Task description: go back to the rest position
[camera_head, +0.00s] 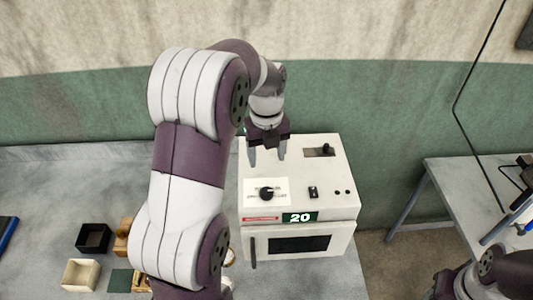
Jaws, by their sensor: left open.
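My left gripper (268,154) is open and empty, with its two grey fingers apart and pointing down over the back left part of the white steamer-like machine (328,180). I cannot tell whether the fingertips touch its top. The machine's top carries a black knob (266,193), and a green display (300,217) on it reads 20. Its front door (299,244) with a dark window looks shut. My left arm covers the middle of the picture. Part of my right arm shows at the lower right, and its gripper is not clearly seen.
A black box (93,238), a cream box (81,275) and a dark green piece (120,280) are on the grey table (40,190) at the left. Wooden items are partly hidden behind my left arm. Another table (455,185) stands at the right, across a floor gap.

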